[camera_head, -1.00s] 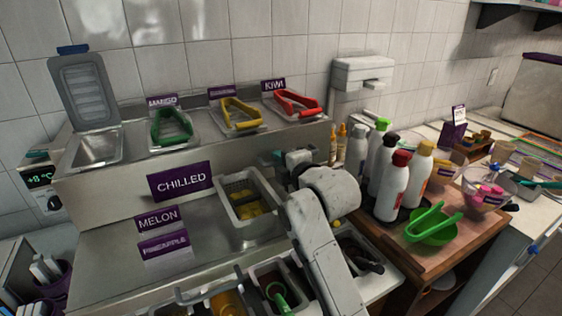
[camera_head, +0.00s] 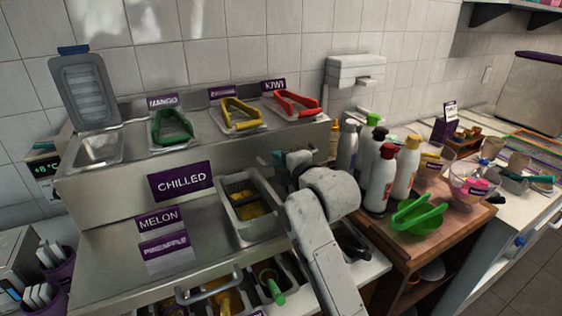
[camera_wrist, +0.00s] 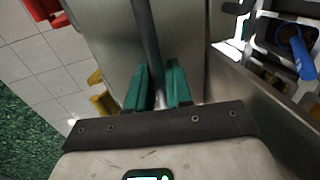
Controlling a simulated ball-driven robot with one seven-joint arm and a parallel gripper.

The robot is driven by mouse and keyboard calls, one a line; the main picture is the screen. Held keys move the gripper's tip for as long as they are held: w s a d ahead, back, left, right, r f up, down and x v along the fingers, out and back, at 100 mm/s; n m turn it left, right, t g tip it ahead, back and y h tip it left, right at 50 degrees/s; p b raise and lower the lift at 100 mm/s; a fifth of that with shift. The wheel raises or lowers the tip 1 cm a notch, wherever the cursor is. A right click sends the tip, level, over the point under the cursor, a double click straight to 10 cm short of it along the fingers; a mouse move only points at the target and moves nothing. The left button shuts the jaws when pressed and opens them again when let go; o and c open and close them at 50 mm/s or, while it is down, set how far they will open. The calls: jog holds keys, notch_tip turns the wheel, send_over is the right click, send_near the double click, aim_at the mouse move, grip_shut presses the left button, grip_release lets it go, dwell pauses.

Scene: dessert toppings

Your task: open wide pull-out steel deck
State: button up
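The wide steel deck (camera_head: 215,262) is the sloped metal surface below the "CHILLED" step, with the melon and pineapple labels on it. A grey bar handle (camera_head: 207,291) shows at its front edge. My gripper (camera_head: 279,157) is up by the right part of the stepped counter, partly hidden by my wrist, well behind and above that handle. In the wrist view, my gripper's teal fingers (camera_wrist: 158,88) stand apart. A dark bar or edge (camera_wrist: 145,40) runs between them; I cannot tell whether they touch it.
A metal bin (camera_head: 232,190) with yellow pieces is left of my arm. Open bins with a green-handled tool (camera_head: 271,284) lie in front. Bottles (camera_head: 380,182) and a green bowl (camera_head: 418,216) crowd the wooden stand at right. Tongs lie on top of the counter.

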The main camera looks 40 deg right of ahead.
jog(key=shift+o, duration=1)
jog(key=shift+s+f, duration=0.1)
jog(key=shift+s, duration=0.05)
jog(key=shift+s, duration=0.1)
jog(key=b+v, duration=0.2)
jog(key=v, duration=0.8)
jog(key=shift+s+a, duration=0.2)
jog(key=shift+s, duration=0.05)
